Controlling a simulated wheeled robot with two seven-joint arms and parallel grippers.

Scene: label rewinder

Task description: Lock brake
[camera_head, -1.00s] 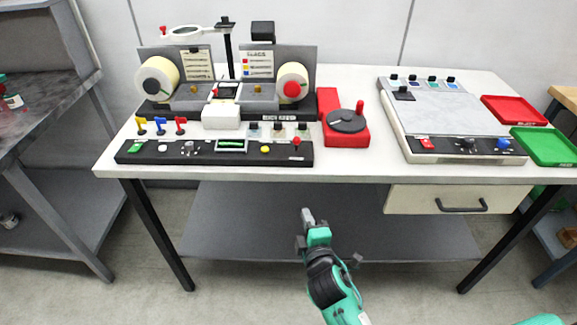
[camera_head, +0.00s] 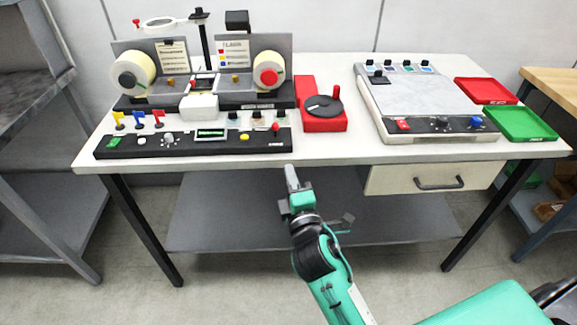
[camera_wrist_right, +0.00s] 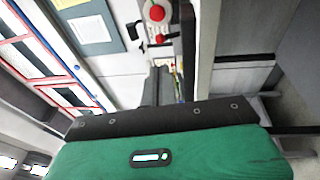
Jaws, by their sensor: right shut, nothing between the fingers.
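The label rewinder stands on a white table (camera_head: 330,152). Its black control strip (camera_head: 215,147) has a small red-knobbed lever (camera_head: 276,130) at the right end. Right of the rewinder is a red block (camera_head: 322,119) carrying a dark disc (camera_head: 324,106) with an upright red handle (camera_head: 336,93). I cannot tell from the pictures which part is the brake. My right gripper (camera_head: 291,178) is shut and empty, in front of the table's front edge, below the strip's right end and apart from it. It also shows in the right wrist view (camera_wrist_right: 158,82). My left gripper is out of view.
A grey-topped panel (camera_head: 415,95) stands right of the red block, with a red tray (camera_head: 486,91) and a green tray (camera_head: 520,123) beyond it. A drawer (camera_head: 432,178) hangs under the table's right side. The front edge is a nearby obstacle.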

